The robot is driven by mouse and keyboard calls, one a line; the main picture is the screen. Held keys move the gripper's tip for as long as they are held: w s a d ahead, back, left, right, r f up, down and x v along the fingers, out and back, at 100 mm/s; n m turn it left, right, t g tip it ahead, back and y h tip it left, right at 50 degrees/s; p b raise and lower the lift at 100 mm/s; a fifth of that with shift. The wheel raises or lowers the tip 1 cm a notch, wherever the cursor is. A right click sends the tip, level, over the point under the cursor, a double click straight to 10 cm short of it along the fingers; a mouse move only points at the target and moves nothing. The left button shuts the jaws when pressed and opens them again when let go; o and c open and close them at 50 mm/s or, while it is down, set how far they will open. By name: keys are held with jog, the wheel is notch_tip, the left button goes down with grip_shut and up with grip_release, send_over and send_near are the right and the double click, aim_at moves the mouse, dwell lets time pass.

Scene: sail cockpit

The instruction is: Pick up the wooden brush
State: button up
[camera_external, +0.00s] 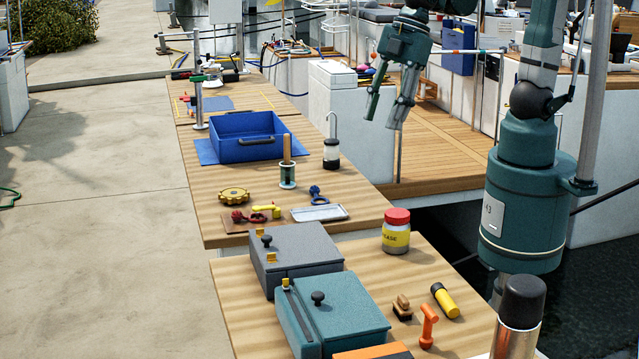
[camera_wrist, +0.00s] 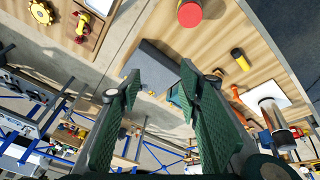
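The wooden brush (camera_external: 402,308) is a small brown block with a knob-like grip and a dark underside. It stands on the near wooden table in the external view, right of the teal box and left of the yellow-and-black flashlight. In the wrist view, a small brown piece that looks like the brush (camera_wrist: 217,73) shows beside my right finger, partly hidden. My gripper (camera_external: 382,114) hangs high above the tables, farther back than the brush and well apart from it. Its two fingers are spread with nothing between them, as the wrist view also shows (camera_wrist: 160,75).
Near the brush are the flashlight (camera_external: 445,300), an orange tool (camera_external: 428,326) and a red-lidded jar (camera_external: 396,232). Grey (camera_external: 295,250) and teal (camera_external: 345,318) boxes stand to its left. A metal-and-black flask (camera_external: 518,318) stands at the near right. Bare wood surrounds the jar.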

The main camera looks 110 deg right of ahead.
jog(key=w+a+f+n+g, duration=0.1)
jog(key=w+a+f+n, duration=0.2)
jog(key=a+f, duration=0.35)
jog(key=w+a+f+n+g, duration=0.1)
jog(key=w+a+f+n, duration=0.2)
jog(key=a, duration=0.6)
jog(key=n+g+h+b, duration=0.1)
jog(key=n+g, duration=0.1)
jog(key=n, duration=0.2)
send_over(404, 299)
jog(key=f, duration=1.3)
jog(key=shift+w+d, duration=0.1)
jog(key=shift+d, duration=0.15)
jog(key=shift+a+f, duration=0.2)
jog(key=shift+f, duration=0.1)
jog(key=shift+f, duration=1.3)
jog(key=shift+f+b, duration=0.65)
jog(key=shift+f, duration=1.95)
